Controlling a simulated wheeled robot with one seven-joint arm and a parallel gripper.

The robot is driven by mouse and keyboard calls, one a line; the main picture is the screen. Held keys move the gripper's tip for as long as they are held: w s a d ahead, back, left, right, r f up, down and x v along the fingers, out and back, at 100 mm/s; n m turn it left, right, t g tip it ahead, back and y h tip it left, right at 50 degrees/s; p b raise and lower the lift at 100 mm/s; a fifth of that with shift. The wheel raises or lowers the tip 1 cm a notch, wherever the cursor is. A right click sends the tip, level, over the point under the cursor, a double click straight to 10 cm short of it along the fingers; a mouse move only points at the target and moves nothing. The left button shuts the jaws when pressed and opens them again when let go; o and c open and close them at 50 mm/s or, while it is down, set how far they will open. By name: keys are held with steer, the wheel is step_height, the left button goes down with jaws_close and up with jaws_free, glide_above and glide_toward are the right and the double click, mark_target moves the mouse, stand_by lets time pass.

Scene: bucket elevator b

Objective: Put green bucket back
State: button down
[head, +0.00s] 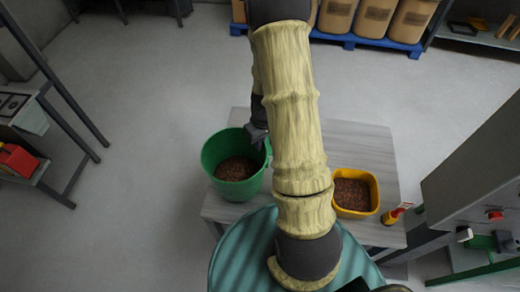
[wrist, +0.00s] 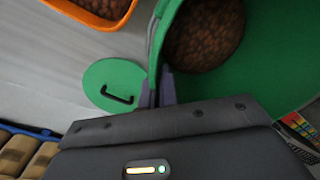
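The green bucket (head: 212,150), filled with brown pellets, is at the left end of the grey table in the head view, overlapping the table's edge. I cannot tell whether it rests on the table or hangs above it. My gripper (head: 259,142) is at its right rim, partly hidden by my arm. In the wrist view, my gripper's fingers (wrist: 158,88) are closed around the wall of the green bucket (wrist: 262,75). A round green lid (wrist: 115,86) with a black handle lies beside the fingers in the wrist view.
The grey table (head: 368,146) also holds a yellow container (head: 373,204) of brown pellets, with a small red and yellow item (head: 392,215) beside it. A grey machine (head: 475,180) stands right. A shelf (head: 50,135) stands left. The floor between shelf and table is clear.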

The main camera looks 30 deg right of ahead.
steer(key=shift+f+p, duration=0.65)
steer(key=shift+f, duration=1.4)
steer(key=shift+f, duration=0.2)
steer(key=c, duration=1.7)
jaws_free()
steer(key=shift+r, duration=0.1)
steer(key=r+b, duration=0.1)
steer(key=r, duration=0.3)
steer(key=r+b, duration=0.1)
steer(key=r, duration=0.3)
steer(key=d+r+b, duration=0.1)
steer(key=r, duration=0.3)
steer(key=shift+r+b, duration=0.1)
steer(key=shift+b, duration=0.25)
steer(key=shift+w, duration=0.1)
